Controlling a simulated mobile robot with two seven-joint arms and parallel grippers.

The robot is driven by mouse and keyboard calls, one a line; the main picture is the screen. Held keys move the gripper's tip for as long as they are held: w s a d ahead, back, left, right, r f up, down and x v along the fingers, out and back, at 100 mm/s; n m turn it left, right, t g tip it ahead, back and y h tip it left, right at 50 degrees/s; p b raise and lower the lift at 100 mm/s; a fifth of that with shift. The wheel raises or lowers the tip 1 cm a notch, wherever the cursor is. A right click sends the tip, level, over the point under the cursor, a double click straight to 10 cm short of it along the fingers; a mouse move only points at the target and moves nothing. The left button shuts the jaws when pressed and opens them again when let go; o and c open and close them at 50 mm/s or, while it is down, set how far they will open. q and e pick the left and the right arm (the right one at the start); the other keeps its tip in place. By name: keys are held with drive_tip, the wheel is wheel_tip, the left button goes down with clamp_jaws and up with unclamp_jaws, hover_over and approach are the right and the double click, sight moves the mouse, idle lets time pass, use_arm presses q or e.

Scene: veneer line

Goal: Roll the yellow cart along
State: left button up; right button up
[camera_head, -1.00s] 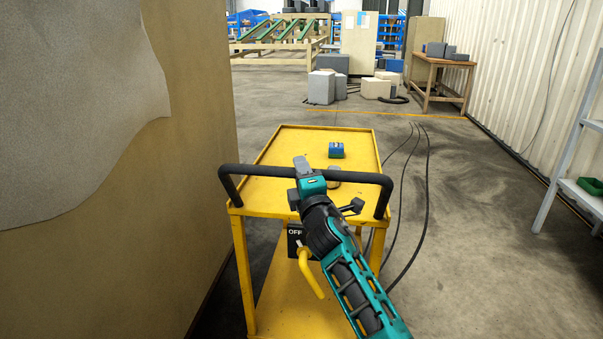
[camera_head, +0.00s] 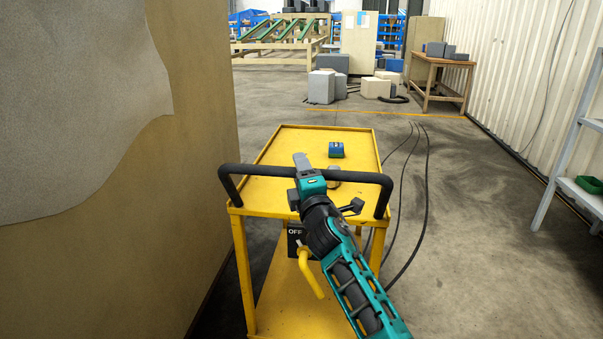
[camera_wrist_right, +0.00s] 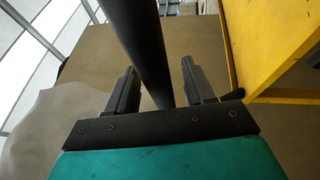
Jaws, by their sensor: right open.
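The yellow cart (camera_head: 300,148) stands straight ahead in the head view, with a raised rim and a lower shelf. Its black handle bar (camera_head: 256,171) runs across the near end. My right gripper (camera_head: 304,172) is at the middle of this bar. In the right wrist view the open jaws (camera_wrist_right: 159,68) have the bar (camera_wrist_right: 147,50) running between them, with a gap seen at the right finger. I cannot tell how deep the bar sits. My left gripper is not in view.
A tall brown panel (camera_head: 205,140) stands close on the left. Black cables (camera_head: 427,180) lie on the floor right of the cart. Grey blocks (camera_head: 322,88) and a wooden table (camera_head: 440,75) stand ahead. Open floor lies between.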

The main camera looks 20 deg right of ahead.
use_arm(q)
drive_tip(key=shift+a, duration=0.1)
use_arm(e)
drive_tip(key=v, duration=1.3)
use_arm(q)
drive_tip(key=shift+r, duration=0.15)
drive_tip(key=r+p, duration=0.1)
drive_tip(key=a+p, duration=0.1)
drive_tip(key=p, duration=0.1)
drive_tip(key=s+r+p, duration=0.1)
drive_tip(key=p, duration=0.1)
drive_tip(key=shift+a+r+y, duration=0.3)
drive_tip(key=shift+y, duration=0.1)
use_arm(e)
drive_tip(key=s+a+f+m+g+y, duration=0.2)
drive_tip(key=s+f+m, duration=0.5)
drive_tip(key=s+f, duration=0.4)
drive_tip(key=s+a+f+m+g+y, duration=0.3)
drive_tip(key=s+f+m+g, duration=0.4)
drive_tip(key=s+f, duration=0.4)
drive_tip(key=shift+a+f+m, duration=0.25)
drive_tip(key=shift+a+m, duration=0.05)
drive_tip(key=shift+a, duration=0.45)
